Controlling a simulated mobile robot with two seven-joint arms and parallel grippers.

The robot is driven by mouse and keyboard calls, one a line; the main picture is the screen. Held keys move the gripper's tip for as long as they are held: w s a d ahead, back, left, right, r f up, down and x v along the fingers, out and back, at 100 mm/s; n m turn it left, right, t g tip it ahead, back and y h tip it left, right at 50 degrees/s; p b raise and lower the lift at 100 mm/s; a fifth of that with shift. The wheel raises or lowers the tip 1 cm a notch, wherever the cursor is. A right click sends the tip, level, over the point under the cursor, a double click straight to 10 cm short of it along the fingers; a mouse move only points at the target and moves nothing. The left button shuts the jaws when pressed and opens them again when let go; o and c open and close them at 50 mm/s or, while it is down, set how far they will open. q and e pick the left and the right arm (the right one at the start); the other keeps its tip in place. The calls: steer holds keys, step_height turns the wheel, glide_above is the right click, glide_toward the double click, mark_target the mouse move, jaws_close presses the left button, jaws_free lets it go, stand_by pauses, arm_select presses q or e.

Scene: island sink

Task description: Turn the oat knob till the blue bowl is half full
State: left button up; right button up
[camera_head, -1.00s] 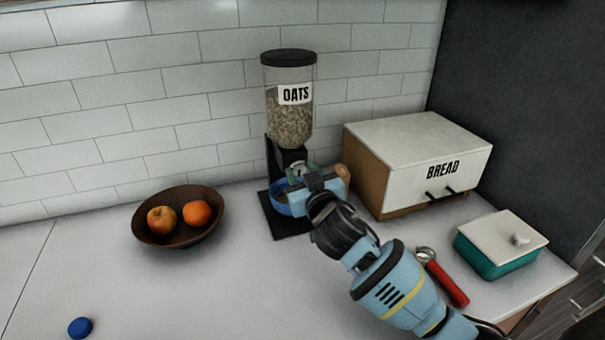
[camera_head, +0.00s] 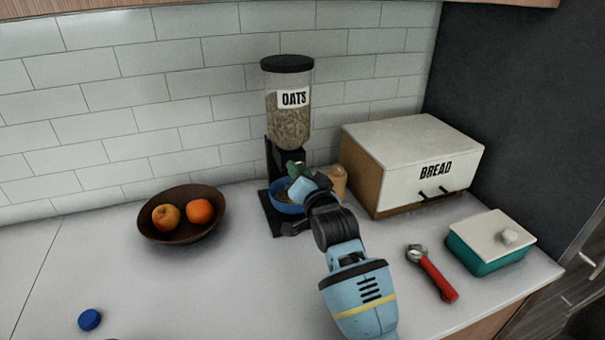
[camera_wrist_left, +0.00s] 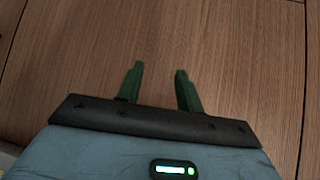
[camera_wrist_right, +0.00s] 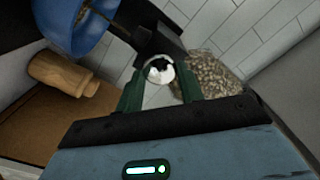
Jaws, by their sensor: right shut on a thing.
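The oat dispenser (camera_head: 289,125), a clear hopper marked OATS on a black stand, stands against the tiled wall, with oats inside. The blue bowl (camera_head: 284,206) sits under its spout and is partly covered by my right gripper (camera_head: 292,170). The bowl also shows at the top left of the right wrist view (camera_wrist_right: 78,38); some brown oats show inside, but their level is unclear. My right gripper is shut on the silver oat knob (camera_wrist_right: 158,70), its green fingers on either side, tilted. My left gripper (camera_wrist_left: 157,88) is open and empty in front of a wooden panel.
A wooden pepper mill (camera_head: 338,181) and the bread box (camera_head: 412,165) stand close to the right of the dispenser. A fruit bowl (camera_head: 182,235), blue cap (camera_head: 90,320), red-handled tool (camera_head: 432,272) and teal lidded box (camera_head: 490,243) lie around.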

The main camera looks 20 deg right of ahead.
steer(key=shift+m, duration=0.6)
steer(key=o, duration=1)
steer(key=shift+s, duration=0.15)
